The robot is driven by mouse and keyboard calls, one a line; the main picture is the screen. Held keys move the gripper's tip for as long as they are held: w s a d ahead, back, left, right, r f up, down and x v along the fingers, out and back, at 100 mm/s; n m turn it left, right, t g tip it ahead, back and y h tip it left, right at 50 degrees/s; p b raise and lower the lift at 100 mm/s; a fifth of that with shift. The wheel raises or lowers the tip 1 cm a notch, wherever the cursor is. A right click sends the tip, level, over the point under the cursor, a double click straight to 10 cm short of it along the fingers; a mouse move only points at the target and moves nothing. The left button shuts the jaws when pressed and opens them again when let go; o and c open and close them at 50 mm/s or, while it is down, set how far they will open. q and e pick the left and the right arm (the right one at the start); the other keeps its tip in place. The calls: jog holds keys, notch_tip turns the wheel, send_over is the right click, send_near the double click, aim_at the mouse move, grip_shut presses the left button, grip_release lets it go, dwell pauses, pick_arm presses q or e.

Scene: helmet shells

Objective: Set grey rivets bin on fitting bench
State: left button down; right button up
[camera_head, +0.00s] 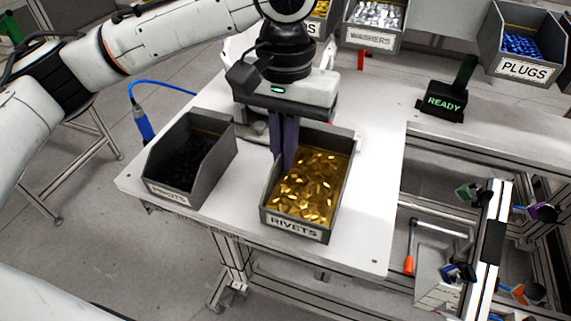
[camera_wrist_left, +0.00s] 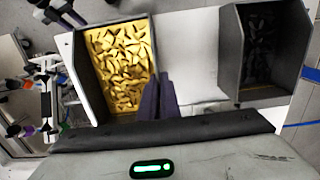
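The grey rivets bin (camera_head: 350,185), full of gold pieces and labelled RIVETS, sits on a white-topped bench (camera_head: 372,225). It also shows in the left wrist view (camera_wrist_left: 92,92). My left gripper (camera_head: 284,160) points down at the bin's left wall in the head view. Its two dark fingers (camera_wrist_left: 157,98) are close together, one on each side of that wall, and look shut on it. The fingertips are partly hidden by the wall. The bin looks level, and I see no clear gap under it. I cannot tell which surface is the fitting bench.
A grey bin of black pieces (camera_head: 222,165) stands left of the rivets bin. Behind are the washers bin (camera_head: 370,38), the plugs bin (camera_head: 524,68) and a black READY box (camera_head: 444,102). A rack with tools (camera_head: 490,240) is at right. The bench's front right is clear.

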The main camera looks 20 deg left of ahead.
pick_arm(q)
notch_tip(320, 180, down, 3)
jog(key=shift+r, duration=0.15)
jog(key=c, duration=2)
grip_release()
jog(key=r, duration=1.2)
jog(key=shift+w+p, duration=0.3)
